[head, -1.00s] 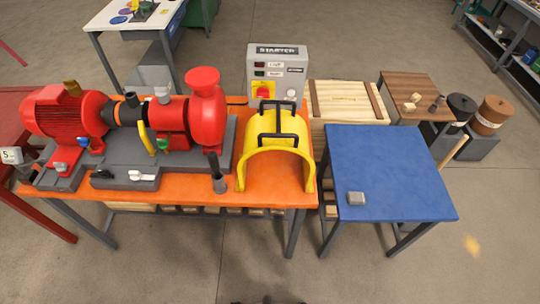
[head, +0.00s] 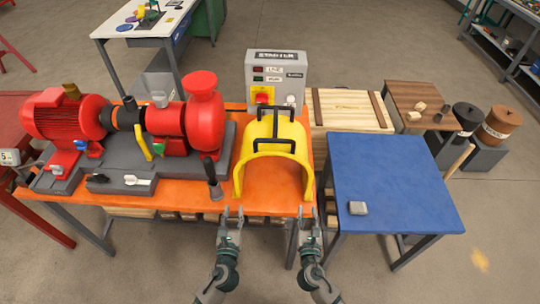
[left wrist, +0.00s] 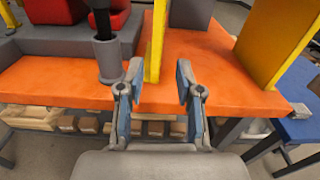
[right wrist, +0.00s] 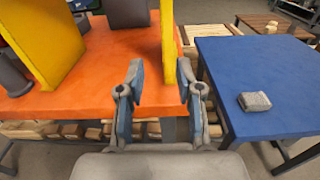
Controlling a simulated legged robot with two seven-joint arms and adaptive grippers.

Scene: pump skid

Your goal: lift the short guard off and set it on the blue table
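The short guard (head: 272,148) is a yellow arched cover with two black handles (head: 276,125) on top. It stands on the right end of the orange table, and its legs show in the left wrist view (left wrist: 275,40) and the right wrist view (right wrist: 45,40). The blue table (head: 393,180) stands to the right. My left gripper (head: 231,212) is open and empty at the orange table's front edge, before the guard's left leg. My right gripper (head: 308,212) is open and empty before the guard's right leg. Neither visibly touches the guard.
A grey block (head: 357,208) sits on the blue table's front left; the rest of its top is clear. The red pump (head: 185,118) and a dark upright handle in a grey holder (head: 213,180) stand left of the guard. The starter box (head: 275,78) stands behind it.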

